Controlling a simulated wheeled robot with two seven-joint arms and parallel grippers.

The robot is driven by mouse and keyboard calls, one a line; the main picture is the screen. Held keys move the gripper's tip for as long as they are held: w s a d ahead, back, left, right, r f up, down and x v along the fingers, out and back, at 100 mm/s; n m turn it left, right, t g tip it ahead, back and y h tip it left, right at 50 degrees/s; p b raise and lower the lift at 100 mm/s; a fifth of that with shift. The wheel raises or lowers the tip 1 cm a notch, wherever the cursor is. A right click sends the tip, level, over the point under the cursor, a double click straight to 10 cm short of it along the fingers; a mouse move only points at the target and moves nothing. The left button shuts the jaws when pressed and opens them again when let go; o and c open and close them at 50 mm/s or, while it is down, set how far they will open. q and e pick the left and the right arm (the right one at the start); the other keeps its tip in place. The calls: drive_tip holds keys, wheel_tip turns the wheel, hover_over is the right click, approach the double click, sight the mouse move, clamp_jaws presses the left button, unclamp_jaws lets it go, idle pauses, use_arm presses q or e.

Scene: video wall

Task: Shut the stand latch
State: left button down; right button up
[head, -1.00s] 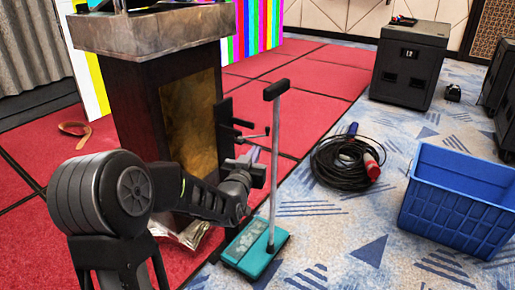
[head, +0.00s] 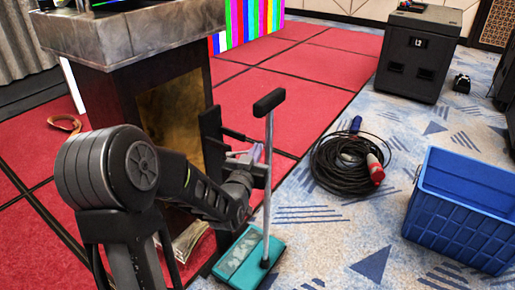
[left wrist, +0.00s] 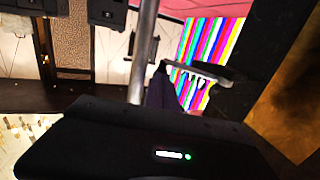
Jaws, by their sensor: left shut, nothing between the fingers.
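The stand is a dark lectern (head: 120,100) with a grey top and a brown-gold front panel. A black upright plate (head: 211,135) stands at its right side, with a thin dark lever (head: 236,135) sticking out to the right. My left gripper (head: 256,167) is shut and empty, just below the lever in the head view and close to it. In the left wrist view, a dark bar (left wrist: 205,69) runs from the black plate (left wrist: 265,60) past my left gripper's dark fingers (left wrist: 165,88). I cannot tell if they touch. My right gripper is not in view.
A teal-based sweeper (head: 250,258) with an upright pole stands very close to my left gripper; its pole (left wrist: 143,45) crosses the left wrist view. A cable coil (head: 345,165), a blue crate (head: 455,235) and a black case (head: 418,55) are to the right.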

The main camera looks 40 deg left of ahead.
use_arm(q)
drive_tip(key=shift+w, duration=0.1)
idle(0.4)
drive_tip(key=w+a+n+g+y+b, duration=0.1)
drive_tip(key=w+a+n+g+y, duration=0.1)
drive_tip(key=w+a+n+y, duration=0.1)
drive_tip(key=shift+w+a+y+b, duration=0.3)
drive_tip(key=shift+w+a+y, duration=0.2)
drive_tip(key=shift+w+a, duration=0.2)
idle(0.7)
drive_tip(key=p+v, duration=0.1)
drive_tip(key=v, duration=0.6)
drive_tip(key=shift+s+d+p, duration=0.2)
drive_tip(key=shift+s+p, duration=0.1)
drive_tip(key=shift+p, duration=0.1)
